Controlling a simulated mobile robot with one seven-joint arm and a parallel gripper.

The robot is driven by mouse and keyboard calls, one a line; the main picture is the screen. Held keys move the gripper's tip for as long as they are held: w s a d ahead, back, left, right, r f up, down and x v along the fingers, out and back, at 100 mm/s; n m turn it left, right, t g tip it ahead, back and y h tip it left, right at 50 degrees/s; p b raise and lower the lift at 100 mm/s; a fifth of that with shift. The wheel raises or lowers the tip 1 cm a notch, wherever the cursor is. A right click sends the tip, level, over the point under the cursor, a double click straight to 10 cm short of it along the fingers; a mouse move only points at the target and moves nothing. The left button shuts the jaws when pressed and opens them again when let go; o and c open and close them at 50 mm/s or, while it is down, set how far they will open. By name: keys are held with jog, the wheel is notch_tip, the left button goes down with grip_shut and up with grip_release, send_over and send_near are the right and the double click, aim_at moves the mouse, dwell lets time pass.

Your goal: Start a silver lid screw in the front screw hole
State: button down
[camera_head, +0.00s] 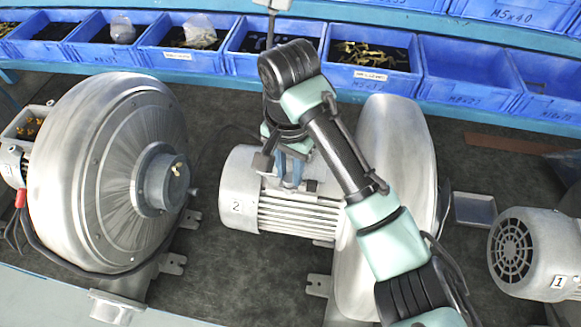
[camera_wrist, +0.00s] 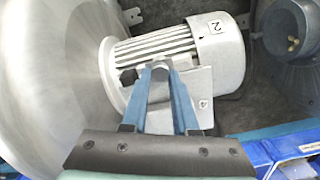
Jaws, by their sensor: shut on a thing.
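The motor marked 2 (camera_head: 285,205) lies in the middle of the bench, joined to a big silver blower housing (camera_head: 388,215). Its grey terminal box (camera_wrist: 190,92) faces up in the wrist view, with a small round fastener or hole (camera_wrist: 203,103) at one corner. My gripper (camera_head: 290,178) is over this box, its blue fingers pointing down. In the wrist view my gripper (camera_wrist: 159,72) is shut on a small grey piece between the fingertips, which looks like a silver lid screw. The fingers hide part of the lid, and whether the piece touches a hole cannot be told.
A second blower (camera_head: 105,175) stands at the left, and the motor marked 1 (camera_head: 530,255) at the right. Blue bins (camera_head: 375,82) with loose parts line the back. A small metal tray (camera_head: 474,210) lies right of the middle housing. Dark bench surface is free in front.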

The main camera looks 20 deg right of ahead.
jog(key=m, duration=0.4)
jog(key=shift+a, duration=0.25)
jog(key=m, duration=0.3)
jog(key=shift+m, duration=0.3)
jog(key=m, duration=0.3)
jog(key=shift+m, duration=0.4)
jog(key=m, duration=0.3)
jog(key=shift+m, duration=0.4)
jog(key=c, duration=1.1)
grip_release()
jog(key=shift+o, duration=0.7)
jog(key=shift+w+a, duration=0.2)
